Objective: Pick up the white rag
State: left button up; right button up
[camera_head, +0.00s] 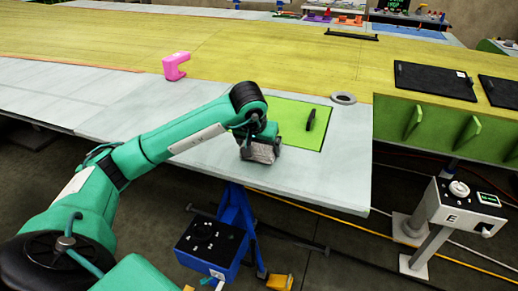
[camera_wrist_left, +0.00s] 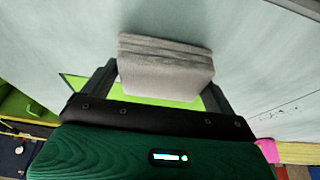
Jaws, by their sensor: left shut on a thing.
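The white rag shows as a folded, greyish-white cloth block (camera_wrist_left: 165,68) between the two dark fingers of my left gripper (camera_wrist_left: 165,88) in the left wrist view. In the head view the rag (camera_head: 258,154) hangs at the left gripper (camera_head: 260,146), over the pale wing surface near its front edge. The left gripper is shut on the rag. I cannot tell whether the rag touches the surface below. My right gripper is not in view.
A green panel (camera_head: 290,120) with a black handle (camera_head: 310,119) lies just right of the gripper. A blue stand (camera_head: 212,245) and a grey control post (camera_head: 455,212) stand in front.

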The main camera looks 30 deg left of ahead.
aim_at(259, 145)
pick_arm(q)
notch_tip(259, 145, up, 19)
jog(key=b, duration=0.2)
dwell(0.3)
jog(key=o, duration=0.3)
jog(key=shift+c, duration=1.1)
